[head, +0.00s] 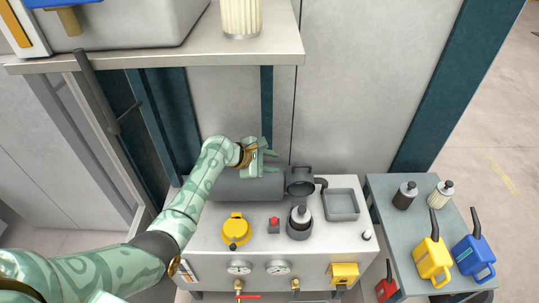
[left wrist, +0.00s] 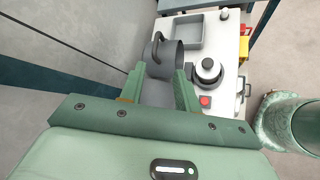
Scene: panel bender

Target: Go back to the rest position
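My left gripper (head: 264,160) is over the back of the bench, above the grey horizontal cylinder (head: 240,187) with its round open end (head: 300,181). In the left wrist view my left gripper (left wrist: 160,78) has its two green fingers spread apart, with the grey cylinder (left wrist: 160,92) seen between them. I see nothing held; whether a finger touches the cylinder cannot be told. My right gripper is not in view.
The bench (head: 205,235) carries a yellow cap (head: 236,228), red button (head: 274,222), dark bottle in a holder (head: 300,219) and grey tray (head: 342,204). A side table (head: 405,222) holds bottles and jugs. A shelf (head: 170,52) overhangs the back left.

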